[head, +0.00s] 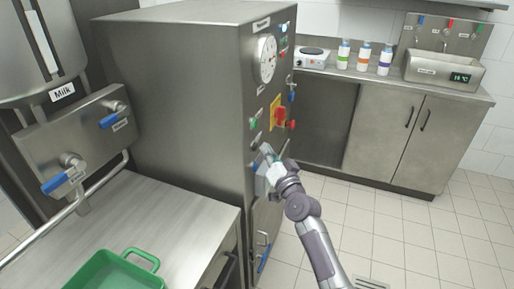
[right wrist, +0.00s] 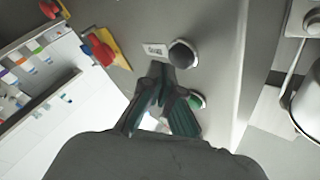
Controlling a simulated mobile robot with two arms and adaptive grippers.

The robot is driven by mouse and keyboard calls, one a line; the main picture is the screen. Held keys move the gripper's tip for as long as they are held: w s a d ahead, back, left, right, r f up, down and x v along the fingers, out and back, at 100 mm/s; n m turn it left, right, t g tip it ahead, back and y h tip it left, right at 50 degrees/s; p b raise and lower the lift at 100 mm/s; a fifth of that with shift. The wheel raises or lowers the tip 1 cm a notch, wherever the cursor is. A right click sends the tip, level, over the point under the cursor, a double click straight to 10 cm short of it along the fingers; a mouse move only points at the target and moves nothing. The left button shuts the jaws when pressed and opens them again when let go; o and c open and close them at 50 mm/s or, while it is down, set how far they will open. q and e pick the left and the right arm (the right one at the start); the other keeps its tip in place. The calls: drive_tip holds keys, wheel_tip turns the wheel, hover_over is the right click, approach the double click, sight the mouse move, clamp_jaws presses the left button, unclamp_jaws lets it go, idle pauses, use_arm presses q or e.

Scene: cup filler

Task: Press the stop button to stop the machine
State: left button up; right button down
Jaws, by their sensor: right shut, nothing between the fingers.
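The machine is a tall steel cabinet (head: 180,90) with controls on its narrow right-hand face. A round dark button (right wrist: 183,54) with a white label (right wrist: 154,50) shows in the right wrist view; the label is too small to read. A green button (right wrist: 196,101) is beside it. In the head view the dark button (head: 256,141) sits below the green button (head: 253,123). My right gripper (head: 266,160) is shut and empty, close to the panel below these buttons. Its fingertips (right wrist: 160,70) appear just beside the dark button; contact cannot be told. My left gripper is out of view.
A red switch on a yellow plate (head: 279,115) and a round gauge (head: 267,58) are on the same face. A steel table (head: 185,215) with a green tray (head: 155,256) stands at the left front. Tiled floor (head: 400,225) is open at right.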

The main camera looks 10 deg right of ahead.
drive_tip(key=s+d, duration=0.3)
drive_tip(key=d, duration=0.2)
drive_tip(key=shift+s, duration=0.2)
idle(0.4)
idle(0.5)
